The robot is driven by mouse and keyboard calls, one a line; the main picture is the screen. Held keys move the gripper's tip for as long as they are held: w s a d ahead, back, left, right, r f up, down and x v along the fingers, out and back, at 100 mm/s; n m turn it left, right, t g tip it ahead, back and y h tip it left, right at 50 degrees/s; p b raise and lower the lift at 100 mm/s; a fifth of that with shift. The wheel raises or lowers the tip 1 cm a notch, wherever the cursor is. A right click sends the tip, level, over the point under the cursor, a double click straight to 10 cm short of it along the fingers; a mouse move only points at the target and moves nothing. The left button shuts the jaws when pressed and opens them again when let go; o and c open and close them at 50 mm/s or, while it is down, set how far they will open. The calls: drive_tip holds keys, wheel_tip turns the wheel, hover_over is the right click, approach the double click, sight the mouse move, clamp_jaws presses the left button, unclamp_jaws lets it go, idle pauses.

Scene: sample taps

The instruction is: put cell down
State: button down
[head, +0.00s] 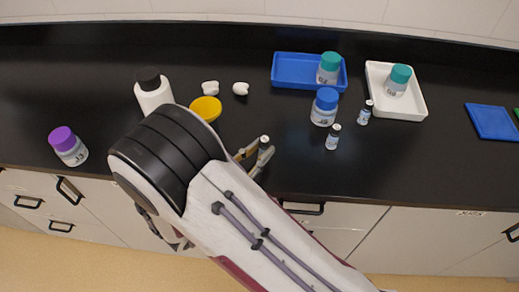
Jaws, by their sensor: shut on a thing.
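My gripper (255,154) is near the front edge of the black counter, left of the middle. Its fingers are shut on a small cell (264,140) with a pale cap. Only the cell's top shows clearly, and the fingers hide the rest. I cannot tell whether its base touches the counter.
A blue-capped jar (323,112) stands by the vials. Behind are a blue tray (288,72) and a white tray (410,110), each holding a teal-capped jar. A yellow-lidded jar (206,108), white bottle (154,98) and purple-capped jar (71,150) stand left. Front-right counter is clear.

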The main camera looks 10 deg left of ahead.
drive_tip(key=shift+f, duration=0.1)
drive_tip(key=c, duration=1.8)
unclamp_jaws()
drive_tip(key=shift+c, duration=0.2)
drive_tip(key=shift+v, duration=3.9)
drive_tip(key=shift+o, duration=0.6)
